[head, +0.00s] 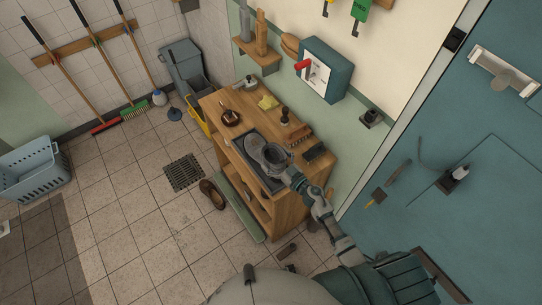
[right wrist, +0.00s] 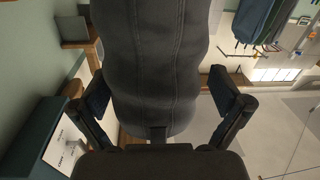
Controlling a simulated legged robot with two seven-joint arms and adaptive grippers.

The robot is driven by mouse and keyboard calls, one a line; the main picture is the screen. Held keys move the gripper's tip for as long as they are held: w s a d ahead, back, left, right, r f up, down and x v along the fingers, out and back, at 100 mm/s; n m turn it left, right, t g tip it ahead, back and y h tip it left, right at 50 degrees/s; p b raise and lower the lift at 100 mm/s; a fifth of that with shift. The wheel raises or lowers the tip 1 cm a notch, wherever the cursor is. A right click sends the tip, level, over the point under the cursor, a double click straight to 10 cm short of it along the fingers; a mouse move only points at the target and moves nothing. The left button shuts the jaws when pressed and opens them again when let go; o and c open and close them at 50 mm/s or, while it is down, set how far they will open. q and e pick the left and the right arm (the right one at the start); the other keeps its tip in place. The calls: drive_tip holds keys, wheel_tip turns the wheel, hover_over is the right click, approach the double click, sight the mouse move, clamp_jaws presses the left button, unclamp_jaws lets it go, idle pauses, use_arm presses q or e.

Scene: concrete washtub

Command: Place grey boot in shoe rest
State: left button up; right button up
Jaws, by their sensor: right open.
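The grey boot (head: 254,146) is at the dark, shallow recess or tray (head: 262,178) on top of the wooden bench. I cannot tell whether it rests inside or is held slightly above. In the right wrist view, the boot (right wrist: 155,60) fills the middle, dark grey with stitched seams. My right gripper (head: 285,170) is at the boot's upper end. In the wrist view, its fingers (right wrist: 158,95) stand open on either side of the boot, with no clear grip on it. No thing is clearly identifiable as the shoe rest apart from this dark recess. My left gripper is out of view.
A brown shoe (head: 212,194) lies on the floor beside a green mat (head: 236,205). Open tiled floor extends left.

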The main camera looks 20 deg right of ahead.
sight(284, 165)
drive_tip(key=v, duration=0.3)
drive_tip(key=d+v, duration=0.1)
drive_tip(key=v, duration=0.2)
drive_tip(key=shift+s+d+f, duration=0.1)
drive_tip(key=shift+s+f, duration=0.05)
drive_tip(key=s+d+f+m+g+h, duration=0.15)
drive_tip(key=s+f, duration=0.35)
drive_tip(key=f, duration=0.5)
drive_tip(key=s+d+f+m+g+h, duration=0.1)
drive_tip(key=s+d+f+g+h, duration=0.3)
drive_tip(key=f, duration=0.6)
drive_tip(key=s+d+f+m+h, duration=0.1)
drive_tip(key=s+d+f+m, duration=0.1)
drive_tip(key=s+f, duration=0.6)
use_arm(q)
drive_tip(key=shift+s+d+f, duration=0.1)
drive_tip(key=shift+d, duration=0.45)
use_arm(e)
drive_tip(key=s+a+f+g, duration=0.1)
drive_tip(key=s+f+g, duration=0.4)
drive_tip(key=s+f, duration=0.4)
drive_tip(key=s+a+f+g+h, duration=0.1)
drive_tip(key=s+f+g, duration=0.3)
drive_tip(key=s+f, duration=0.6)
drive_tip(key=s+a, duration=0.1)
drive_tip(key=s, duration=0.9)
drive_tip(key=shift+n+g, duration=0.35)
